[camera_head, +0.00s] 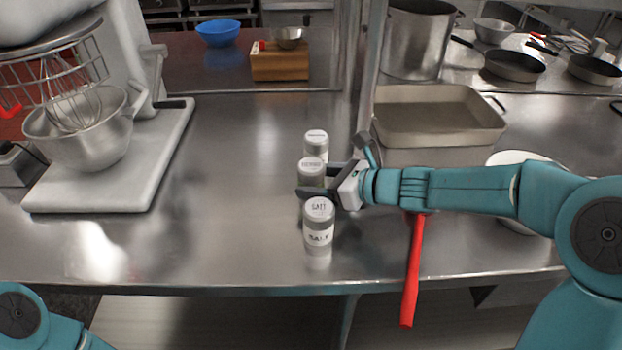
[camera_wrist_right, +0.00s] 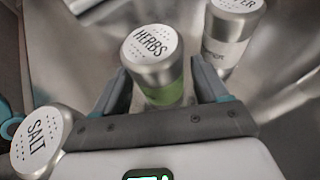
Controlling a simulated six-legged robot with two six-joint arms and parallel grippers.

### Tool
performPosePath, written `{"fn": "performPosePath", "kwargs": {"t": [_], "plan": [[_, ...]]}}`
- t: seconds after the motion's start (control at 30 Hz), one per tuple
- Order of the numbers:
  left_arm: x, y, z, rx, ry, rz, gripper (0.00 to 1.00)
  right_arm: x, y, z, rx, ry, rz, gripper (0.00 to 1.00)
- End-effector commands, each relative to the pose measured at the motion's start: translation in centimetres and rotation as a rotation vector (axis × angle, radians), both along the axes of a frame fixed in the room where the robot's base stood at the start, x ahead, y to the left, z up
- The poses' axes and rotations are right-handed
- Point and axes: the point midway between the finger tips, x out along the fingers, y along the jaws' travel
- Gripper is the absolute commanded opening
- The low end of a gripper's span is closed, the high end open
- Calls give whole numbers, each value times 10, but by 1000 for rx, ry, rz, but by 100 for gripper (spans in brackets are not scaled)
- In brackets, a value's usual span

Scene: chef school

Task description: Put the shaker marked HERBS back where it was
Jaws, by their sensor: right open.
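The HERBS shaker (camera_head: 311,172) stands upright on the steel table, in the middle of a row of three shakers. In the right wrist view, the HERBS shaker (camera_wrist_right: 152,60) has a white lettered lid and a green band. My right gripper (camera_head: 318,181) reaches in from the right and is open. In the right wrist view, its two fingers (camera_wrist_right: 160,82) lie on either side of the HERBS shaker; contact is unclear. The SALT shaker (camera_head: 318,225) stands nearest the front. The third shaker (camera_head: 316,142) stands behind; its lid lettering ends in "ER". My left gripper is out of view.
A stand mixer (camera_head: 120,165) with a steel bowl stands at left. A baking tray (camera_head: 437,125) lies behind my right arm. A red handle (camera_head: 412,270) juts over the front table edge below my arm. The table between mixer and shakers is clear.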

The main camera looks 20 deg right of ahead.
Motion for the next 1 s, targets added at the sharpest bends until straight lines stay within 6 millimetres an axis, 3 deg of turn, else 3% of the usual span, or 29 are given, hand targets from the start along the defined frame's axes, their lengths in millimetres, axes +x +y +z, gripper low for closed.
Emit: {"fn": "performPosePath", "kwargs": {"t": [0.2, 0.43, 1.0], "plan": [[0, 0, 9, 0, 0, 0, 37, -37, -33, 23, -1, -2, -6, 73], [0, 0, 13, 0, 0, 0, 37, -64, -55, 35, -1, -1, -3, 73], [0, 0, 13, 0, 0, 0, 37, -70, -58, 38, 1, 1, 1, 73]]}}
